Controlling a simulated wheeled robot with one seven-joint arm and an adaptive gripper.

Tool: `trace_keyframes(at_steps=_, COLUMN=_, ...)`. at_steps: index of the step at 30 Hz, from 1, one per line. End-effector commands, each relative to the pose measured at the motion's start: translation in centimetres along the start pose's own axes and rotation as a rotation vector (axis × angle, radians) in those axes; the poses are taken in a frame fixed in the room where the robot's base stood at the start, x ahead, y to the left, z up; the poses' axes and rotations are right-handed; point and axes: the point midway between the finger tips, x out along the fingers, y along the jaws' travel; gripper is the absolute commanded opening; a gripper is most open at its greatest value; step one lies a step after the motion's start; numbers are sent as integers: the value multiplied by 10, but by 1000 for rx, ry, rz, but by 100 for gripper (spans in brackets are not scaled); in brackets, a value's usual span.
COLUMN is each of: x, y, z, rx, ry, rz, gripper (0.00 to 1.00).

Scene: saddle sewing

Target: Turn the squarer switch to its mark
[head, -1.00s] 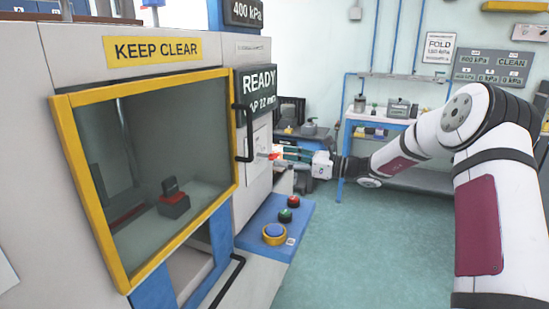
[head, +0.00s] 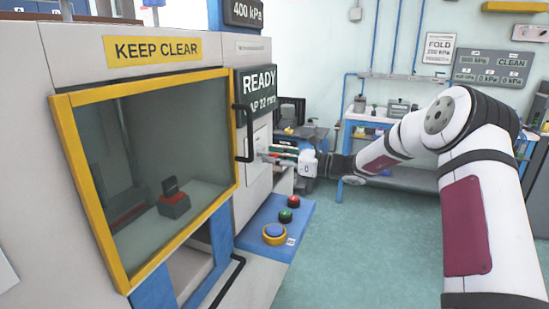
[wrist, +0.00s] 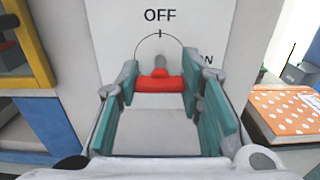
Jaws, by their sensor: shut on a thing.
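The switch (wrist: 158,85) has a red bar handle lying level, with a small grey nub pointing up toward the tick under OFF. It sits on a pale panel (wrist: 110,28) with a thin arc above the handle. A second label at the right, partly hidden by a finger, ends in N. My gripper (wrist: 160,93) is shut on the handle, with a teal-padded finger at each end of the red bar.
A black door handle (head: 243,132) stands out left of my gripper. Below is a blue ledge (head: 268,215) with red, green and blue buttons. The floor (head: 360,250) is open.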

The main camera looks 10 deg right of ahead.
Motion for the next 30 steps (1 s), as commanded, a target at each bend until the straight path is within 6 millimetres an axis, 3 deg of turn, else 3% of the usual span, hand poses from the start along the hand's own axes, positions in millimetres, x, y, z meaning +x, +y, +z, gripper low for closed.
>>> trace_keyframes(at_steps=11, x=0, y=0, z=-1, rx=-105, ry=1, rz=0, gripper=6)
trace_keyframes(at_steps=30, x=0, y=1, z=-3, rx=-679, ry=2, rz=1, gripper=6)
